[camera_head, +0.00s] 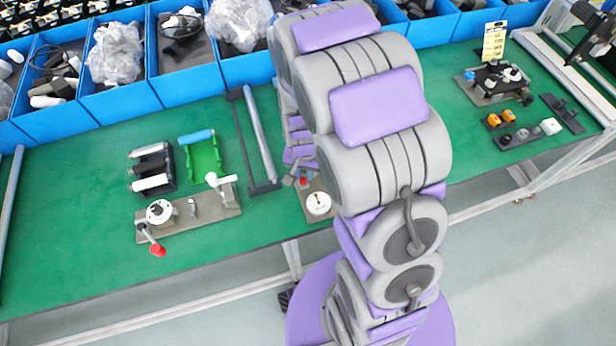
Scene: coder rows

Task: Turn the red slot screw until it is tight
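A small red part (303,182), which may be the red slot screw, shows on a brown plate just left of my arm. A white round dial (318,204) with a dark pointer sits on the same plate. My gripper (294,176) seems to be the small grey end below the purple forearm links, close beside the red part. My own arm hides much of it, so I cannot tell whether it touches the red part or how its fingers stand. The screw's slot is too small to make out.
On the green table (80,230), left of my arm, stand a plate with a red-knobbed crank (158,250), a green bracket (204,158) and dark roller holders (152,168). A grey bar (258,135) lies near my forearm. Blue bins (180,88) line the back.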

